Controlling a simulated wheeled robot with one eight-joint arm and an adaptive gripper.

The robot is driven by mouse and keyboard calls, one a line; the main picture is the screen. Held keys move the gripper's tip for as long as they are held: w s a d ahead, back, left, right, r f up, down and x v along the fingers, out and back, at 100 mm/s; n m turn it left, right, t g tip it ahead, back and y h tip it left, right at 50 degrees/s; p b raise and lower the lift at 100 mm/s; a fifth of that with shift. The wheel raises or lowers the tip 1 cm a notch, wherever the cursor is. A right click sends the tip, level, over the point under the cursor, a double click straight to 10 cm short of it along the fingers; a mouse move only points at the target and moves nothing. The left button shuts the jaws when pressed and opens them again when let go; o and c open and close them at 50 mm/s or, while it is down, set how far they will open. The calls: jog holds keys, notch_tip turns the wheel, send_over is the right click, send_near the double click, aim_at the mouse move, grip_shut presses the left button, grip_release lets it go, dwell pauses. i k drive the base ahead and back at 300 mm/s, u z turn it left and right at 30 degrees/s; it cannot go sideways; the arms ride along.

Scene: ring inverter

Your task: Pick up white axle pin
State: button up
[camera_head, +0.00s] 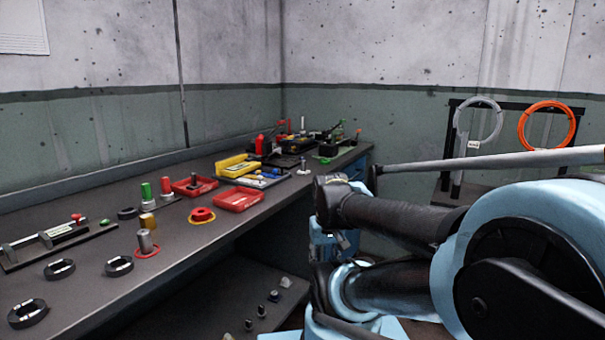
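A small pale upright pin (303,164) stands near the front edge at the far end of the workbench, right of the yellow case; it may be the white axle pin, but it is too small to be sure. Another thin whitish upright piece (303,125) shows farther back among dark tools. A thicker grey metal pin (146,241) stands upright by a red ring on the nearer bench. My blue and black arm fills the right side, apart from these pins. I cannot make out my gripper or its fingers.
The dark workbench (192,254) holds black rings (119,266), red trays (237,199), a yellow case (237,165), green and red cylinders (146,191) and a metal slide fixture (58,238). Small parts lie on a lower shelf (205,310). A rack with an orange coil (550,125) stands right.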

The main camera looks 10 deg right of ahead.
aim_at(304, 171)
jog(key=z, duration=0.05)
jog(key=k, duration=1.05)
jog(key=u, duration=0.3)
jog(key=i, duration=1.55)
jog(key=z, duration=0.45)
